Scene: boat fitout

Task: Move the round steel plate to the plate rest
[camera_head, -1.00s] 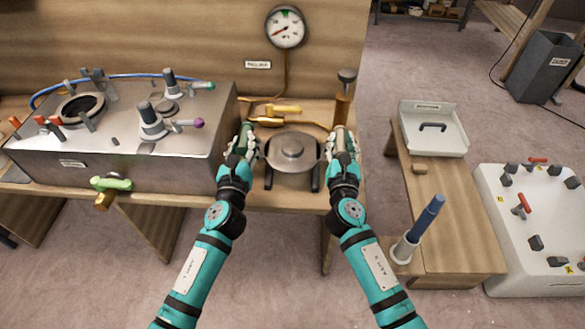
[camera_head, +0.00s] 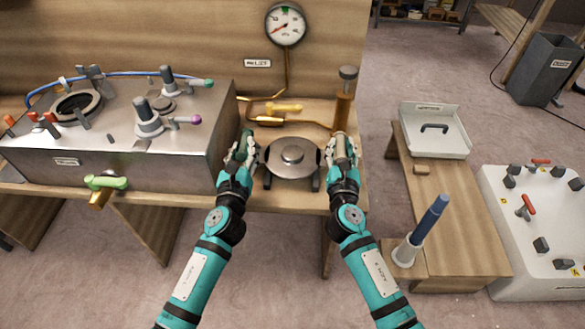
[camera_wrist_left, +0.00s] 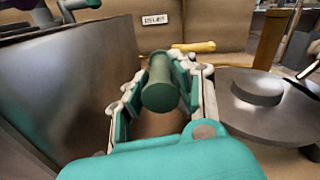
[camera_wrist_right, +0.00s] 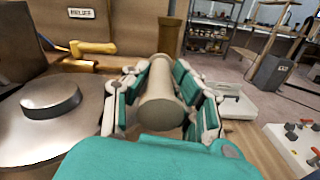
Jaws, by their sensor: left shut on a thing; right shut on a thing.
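The round steel plate (camera_head: 292,151), a flat grey disc with a raised hub, is level between my two grippers at the bench front. My left gripper (camera_head: 245,148) is shut on a green upright grip (camera_wrist_left: 159,86) at the plate's left side. My right gripper (camera_head: 343,150) is shut on a beige grip (camera_wrist_right: 161,100) at its right side. Two dark supports (camera_head: 316,184) show under the plate's front edge, probably the plate rest. The plate hides most of them, and I cannot tell whether it touches them.
A steel console (camera_head: 120,165) with levers stands close left of my left gripper. A yellow-handled valve (camera_head: 285,108) and a brown post (camera_head: 343,105) are behind the plate. A low side bench (camera_head: 450,210) with a white tray (camera_head: 433,146) stands right.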

